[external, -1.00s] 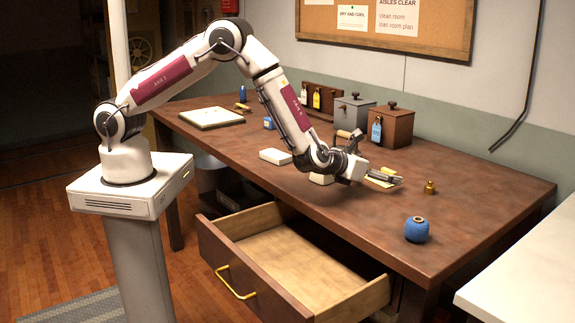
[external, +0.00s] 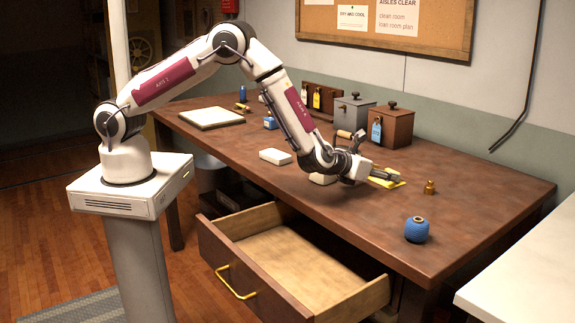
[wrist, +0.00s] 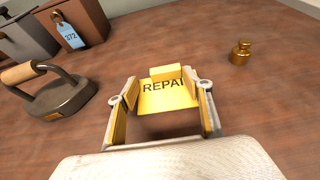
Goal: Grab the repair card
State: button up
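The repair card (wrist: 168,98) is yellow with dark letters reading "REPAI", the rest cut off, and has a small raised yellow block at its far edge. It lies on the brown table; in the external view the card (external: 391,184) shows partly under my fingers. My gripper (wrist: 163,100) is open, with one finger to the left and one to the right of the card. It points forward and low over the table in the external view (external: 385,177). Whether the fingers touch the card's sides I cannot tell.
A brass weight (wrist: 240,53) stands right of the card. A dark iron (wrist: 58,92) with a wooden handle is to the left. A brown box (external: 390,127) with a blue tag stands behind. A blue ball of twine (external: 418,229) is nearer the front. A drawer (external: 290,262) hangs open below.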

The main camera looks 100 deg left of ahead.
jog(key=shift+s+f, duration=0.1)
jog(key=shift+f, duration=0.05)
jog(key=c, duration=0.5)
jog(key=shift+o, duration=0.2)
jog(key=shift+f, duration=0.1)
notch_tip(320, 180, up, 10)
dwell(0.5)
dwell(0.4)
